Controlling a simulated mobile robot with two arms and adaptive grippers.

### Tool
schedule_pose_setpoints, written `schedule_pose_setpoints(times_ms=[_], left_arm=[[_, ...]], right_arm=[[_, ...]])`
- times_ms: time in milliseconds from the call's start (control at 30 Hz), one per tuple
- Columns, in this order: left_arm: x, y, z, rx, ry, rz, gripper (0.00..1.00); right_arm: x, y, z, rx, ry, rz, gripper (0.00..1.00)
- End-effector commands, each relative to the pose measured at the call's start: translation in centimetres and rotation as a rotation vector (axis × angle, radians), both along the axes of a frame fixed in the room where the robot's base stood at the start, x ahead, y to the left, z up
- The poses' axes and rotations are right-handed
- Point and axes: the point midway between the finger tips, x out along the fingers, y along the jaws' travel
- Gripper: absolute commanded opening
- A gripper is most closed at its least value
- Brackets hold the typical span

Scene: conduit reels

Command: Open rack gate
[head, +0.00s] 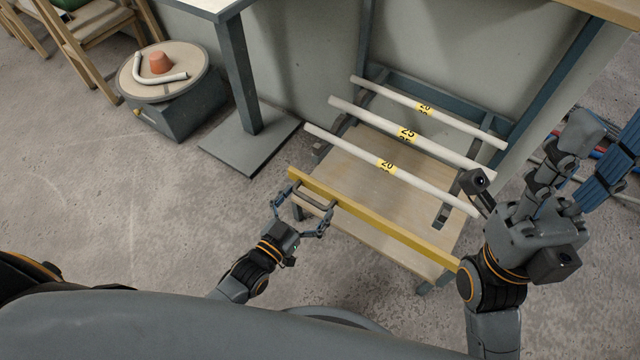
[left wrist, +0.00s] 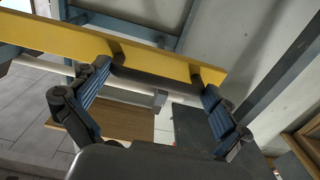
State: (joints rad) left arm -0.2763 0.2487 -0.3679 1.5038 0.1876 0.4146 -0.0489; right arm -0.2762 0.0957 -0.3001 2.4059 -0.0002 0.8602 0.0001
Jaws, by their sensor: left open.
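The rack gate is a yellow bar (head: 385,222) along the near edge of the rack's wooden shelf (head: 385,185). It reaches from the rack's left side to its right corner. A dark handle (head: 313,196) sits on the gate's left part. My left gripper (head: 303,208) is open, with its fingers on either side of the handle. In the left wrist view the handle (left wrist: 155,82) spans between the two spread fingers, under the yellow bar (left wrist: 110,45). I cannot tell whether the fingers touch it. My right gripper (head: 545,185) is at the right; its jaw state is unclear.
White conduits (head: 385,165) with yellow number labels lie across the rack behind the gate. A grey table leg (head: 238,75) with a floor plate (head: 250,145) stands left of the rack. A turntable (head: 165,75) holds a bent white pipe and an orange cone.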

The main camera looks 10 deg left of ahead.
Motion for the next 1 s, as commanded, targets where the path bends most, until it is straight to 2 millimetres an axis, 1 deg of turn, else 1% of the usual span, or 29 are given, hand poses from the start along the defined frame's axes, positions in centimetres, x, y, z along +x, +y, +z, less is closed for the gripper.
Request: schedule_pose_setpoints(times_ms=[333,467,500,567,600,667,700,867,1000], left_arm=[[-0.07,-0.06,-0.05,0.001,0.002,0.001,1.0],[-0.06,-0.05,-0.04,0.0,0.001,0.001,0.73],[-0.06,-0.05,-0.04,0.0,0.001,0.001,0.65],[-0.05,-0.06,-0.04,0.0,0.001,0.001,0.53],[-0.04,-0.05,-0.04,0.0,0.001,0.001,0.45],[-0.04,-0.05,-0.03,0.0,0.001,0.001,0.33],[-0.04,-0.05,-0.03,0.0,0.001,0.001,0.3],[-0.2,-0.03,0.02,-0.001,0.003,0.007,0.3],[-0.75,0.13,0.11,-0.002,0.004,0.028,0.3]], right_arm=[[-0.07,-0.01,0.21,0.001,-0.006,0.0,0.4],[-0.06,-0.03,0.19,0.002,-0.005,0.0,0.4],[-0.06,-0.03,0.19,0.002,-0.004,0.0,0.4],[-0.05,-0.03,0.18,0.002,-0.004,0.0,0.4],[-0.05,-0.03,0.18,0.002,-0.004,0.0,0.4],[-0.05,-0.04,0.18,0.003,-0.004,0.0,0.4],[-0.04,-0.03,0.18,0.003,-0.004,0.0,0.4],[-0.01,-0.03,0.32,0.004,-0.004,0.0,0.4],[-0.09,-0.08,0.6,0.007,-0.002,-0.001,0.4]])
